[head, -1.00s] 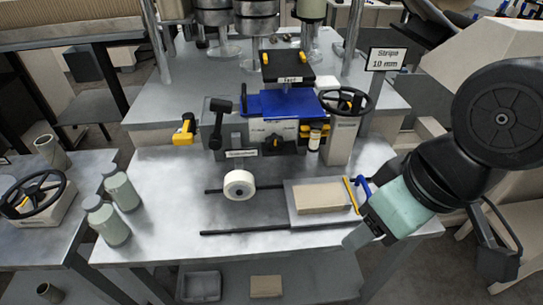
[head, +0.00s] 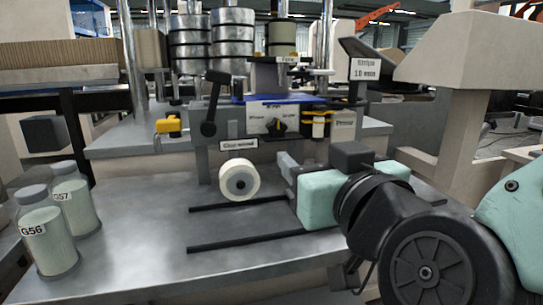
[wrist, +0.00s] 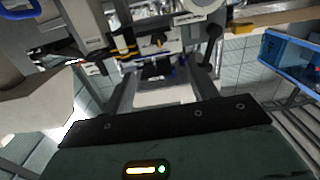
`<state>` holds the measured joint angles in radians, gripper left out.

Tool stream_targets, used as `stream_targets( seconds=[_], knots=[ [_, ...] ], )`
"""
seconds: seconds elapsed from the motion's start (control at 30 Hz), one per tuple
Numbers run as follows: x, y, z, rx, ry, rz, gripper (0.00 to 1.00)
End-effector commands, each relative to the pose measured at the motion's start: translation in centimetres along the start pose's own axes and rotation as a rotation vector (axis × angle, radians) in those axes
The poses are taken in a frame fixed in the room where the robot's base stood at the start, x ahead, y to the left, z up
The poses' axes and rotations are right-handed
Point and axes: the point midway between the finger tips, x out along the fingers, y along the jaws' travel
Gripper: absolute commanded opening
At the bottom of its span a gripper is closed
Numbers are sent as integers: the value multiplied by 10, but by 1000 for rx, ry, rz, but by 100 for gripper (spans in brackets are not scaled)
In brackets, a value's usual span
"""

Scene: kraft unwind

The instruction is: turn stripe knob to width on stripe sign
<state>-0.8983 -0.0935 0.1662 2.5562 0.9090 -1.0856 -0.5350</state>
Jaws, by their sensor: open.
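The stripe sign (head: 365,70) stands at the upper right of the machine in the head view and reads "Stripe 10 mm". The stripe knob (head: 277,126) is a small dark knob with a yellow mark on the pale front panel (head: 258,113). Small labels surround it, too blurred to read surely, and its pointing direction is unclear. The knob also shows in the wrist view (wrist: 158,42), which looks upside down. My gripper (head: 284,167) is open and empty, below and in front of the panel, apart from the knob. Its fingers frame the wrist view (wrist: 160,86).
A black lever (head: 213,103) and a yellow handle (head: 169,125) are left of the panel. A white roll (head: 239,180) sits below it. Two jars (head: 45,240) stand at the left table edge.

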Motion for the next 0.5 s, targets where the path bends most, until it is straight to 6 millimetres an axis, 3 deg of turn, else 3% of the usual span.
stream_targets(
  seconds=[0.5],
  knots=[
    [39,3,-8,-7,7,19,58]
  ],
)
